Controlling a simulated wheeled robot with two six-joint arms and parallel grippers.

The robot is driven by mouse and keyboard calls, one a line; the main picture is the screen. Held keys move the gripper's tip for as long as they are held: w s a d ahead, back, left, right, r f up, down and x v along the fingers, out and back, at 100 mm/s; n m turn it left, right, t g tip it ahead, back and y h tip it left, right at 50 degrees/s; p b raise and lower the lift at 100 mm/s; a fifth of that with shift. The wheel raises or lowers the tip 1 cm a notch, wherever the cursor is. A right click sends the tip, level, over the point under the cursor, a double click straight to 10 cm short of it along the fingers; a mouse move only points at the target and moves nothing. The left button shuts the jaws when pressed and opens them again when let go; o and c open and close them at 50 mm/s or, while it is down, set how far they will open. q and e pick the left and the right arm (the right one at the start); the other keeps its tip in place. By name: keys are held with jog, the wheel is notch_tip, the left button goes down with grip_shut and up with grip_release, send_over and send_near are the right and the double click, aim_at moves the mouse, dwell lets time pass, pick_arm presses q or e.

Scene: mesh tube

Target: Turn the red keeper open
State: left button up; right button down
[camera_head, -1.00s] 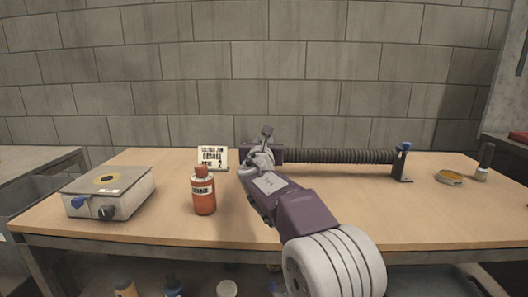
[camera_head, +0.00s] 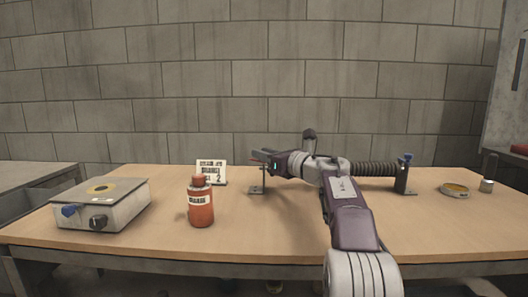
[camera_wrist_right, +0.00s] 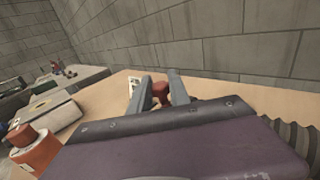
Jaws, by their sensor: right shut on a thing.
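The red keeper (camera_wrist_right: 160,90) shows in the right wrist view as a small red knob between the two grey fingers of my right gripper (camera_wrist_right: 156,94). The gripper is shut on it. In the head view my right gripper (camera_head: 262,156) points left at the left end of the mesh tube, and it largely hides the keeper there. The dark ribbed tube (camera_head: 375,169) runs to the right behind my wrist, to a dark stand with a blue knob (camera_head: 407,158). The left stand's foot (camera_head: 257,189) shows below the gripper. My left gripper is not in view.
A red bottle (camera_head: 200,207) stands left of the tube, before a small printed card (camera_head: 211,171). A grey box with knobs (camera_head: 100,208) sits at the table's left. The front middle is clear.

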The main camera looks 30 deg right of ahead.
jog(key=shift+n+y, duration=0.3)
jog(key=shift+y, duration=0.2)
jog(key=c, duration=1.2)
grip_release()
